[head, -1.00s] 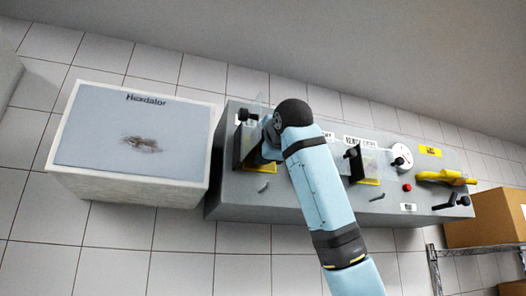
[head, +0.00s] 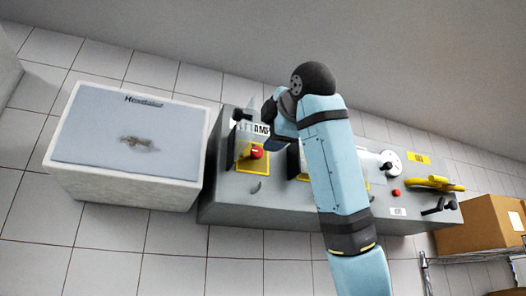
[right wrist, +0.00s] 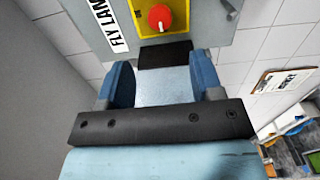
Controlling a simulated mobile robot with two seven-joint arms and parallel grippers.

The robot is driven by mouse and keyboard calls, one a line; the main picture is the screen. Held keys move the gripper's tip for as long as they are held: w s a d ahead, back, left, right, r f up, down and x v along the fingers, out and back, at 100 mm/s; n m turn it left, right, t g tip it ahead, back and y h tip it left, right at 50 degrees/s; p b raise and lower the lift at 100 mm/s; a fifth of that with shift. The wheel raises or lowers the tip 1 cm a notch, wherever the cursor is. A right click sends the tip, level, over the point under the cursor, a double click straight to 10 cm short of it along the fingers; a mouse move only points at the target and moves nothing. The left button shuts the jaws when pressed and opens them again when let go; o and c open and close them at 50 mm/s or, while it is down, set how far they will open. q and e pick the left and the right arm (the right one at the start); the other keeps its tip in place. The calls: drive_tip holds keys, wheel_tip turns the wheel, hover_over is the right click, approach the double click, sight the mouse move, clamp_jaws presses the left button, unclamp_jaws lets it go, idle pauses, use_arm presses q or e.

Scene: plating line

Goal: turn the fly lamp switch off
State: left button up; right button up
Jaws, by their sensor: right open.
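The fly lamp switch (head: 257,152) is a red knob on a yellow plate, on the left part of the grey panel box (head: 225,205) in the head view. In the right wrist view the red knob (right wrist: 159,17) shows at the top, beside a white label (right wrist: 112,25) reading "FLY LAM", cut off by the frame. My right gripper (right wrist: 163,72) is open, with two blue fingers apart and nothing between them. The knob lies beyond the fingertips, apart from them. In the head view my right forearm covers the panel's middle. My left gripper is not in view.
A white box with a grey top (head: 100,110) stands left of the panel. Right of my arm are a round white dial (head: 390,162), a small red button (head: 396,193), a yellow handle (head: 432,184) and a black lever (head: 438,206). A cardboard box (head: 480,225) stands at far right.

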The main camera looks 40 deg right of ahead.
drive_tip(key=shift+v, duration=1.45)
